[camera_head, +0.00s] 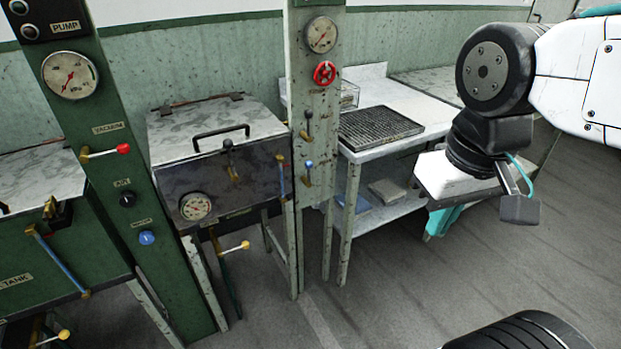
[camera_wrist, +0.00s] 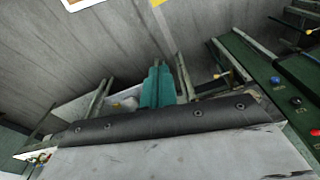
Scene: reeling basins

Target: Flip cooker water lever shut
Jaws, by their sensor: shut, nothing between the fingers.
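The cooker (camera_head: 215,150) is a metal box with a grey lid and black handle, in the middle left of the head view. A black-knobbed lever (camera_head: 229,158) is on its front. On the pale post to its right are a dark-knobbed lever (camera_head: 307,125) and a blue-knobbed lever (camera_head: 308,172). I cannot read which is the water lever. My gripper (camera_head: 434,234) is shut and empty, well to the right of these levers. Its teal fingers also show in the wrist view (camera_wrist: 157,85).
A red valve wheel (camera_head: 324,73) and a gauge (camera_head: 321,35) are on the pale post. A side table with a dark grate (camera_head: 380,127) stands behind, between post and arm. A green panel post (camera_head: 120,180) stands left of the cooker. The floor (camera_head: 400,290) in front is open.

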